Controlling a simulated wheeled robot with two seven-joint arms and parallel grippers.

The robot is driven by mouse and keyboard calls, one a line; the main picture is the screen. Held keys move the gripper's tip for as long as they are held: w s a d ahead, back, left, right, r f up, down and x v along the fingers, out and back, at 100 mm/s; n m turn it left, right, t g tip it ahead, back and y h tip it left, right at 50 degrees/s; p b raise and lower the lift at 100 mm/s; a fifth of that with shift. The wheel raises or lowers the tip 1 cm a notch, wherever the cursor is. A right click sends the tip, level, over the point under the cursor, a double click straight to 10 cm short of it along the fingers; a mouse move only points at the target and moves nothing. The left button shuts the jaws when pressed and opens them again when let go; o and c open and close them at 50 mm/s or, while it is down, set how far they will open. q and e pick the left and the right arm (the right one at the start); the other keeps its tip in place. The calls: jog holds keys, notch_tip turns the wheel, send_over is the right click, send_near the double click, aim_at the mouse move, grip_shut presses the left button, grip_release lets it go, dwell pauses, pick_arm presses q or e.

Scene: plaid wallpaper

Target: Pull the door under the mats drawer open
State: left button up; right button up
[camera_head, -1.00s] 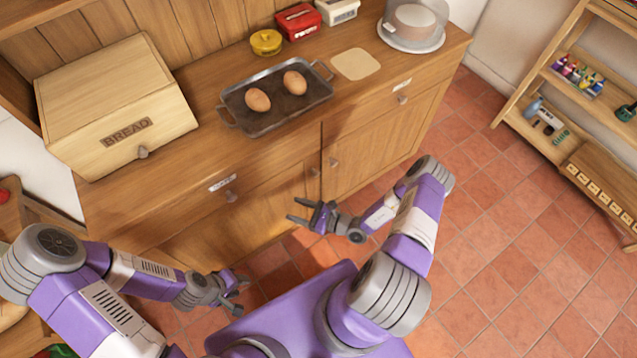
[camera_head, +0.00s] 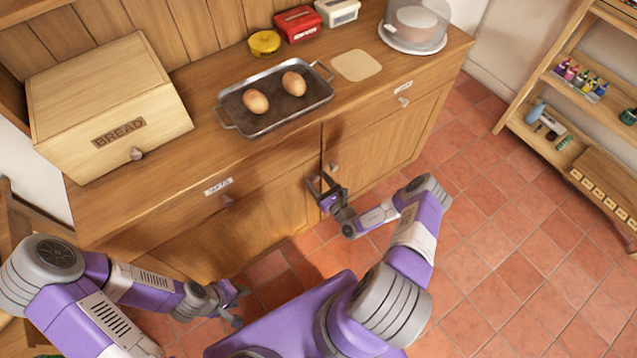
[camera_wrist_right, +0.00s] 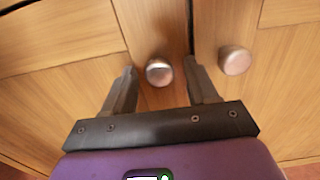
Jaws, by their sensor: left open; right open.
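A wooden cabinet has two drawers with two doors below. The left drawer (camera_head: 250,195) carries a small white label (camera_head: 218,187), too small to read surely. The door under it (camera_head: 262,223) is shut. Its round metal knob (camera_wrist_right: 160,71), at the door's upper right, sits between the open fingers of my right gripper (camera_wrist_right: 160,68) in the right wrist view. In the head view, my right gripper (camera_head: 322,182) is at that knob and largely hides it. Contact cannot be told. My left gripper (camera_head: 241,307) is open and empty, low in front of the cabinet.
The right door (camera_head: 370,150) is shut, its knob (camera_wrist_right: 235,60) close beside my right gripper's finger. Tiled floor (camera_head: 500,220) is clear to the right.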

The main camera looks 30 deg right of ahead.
grip_shut()
dwell(0.3)
jog(key=shift+s, duration=0.1)
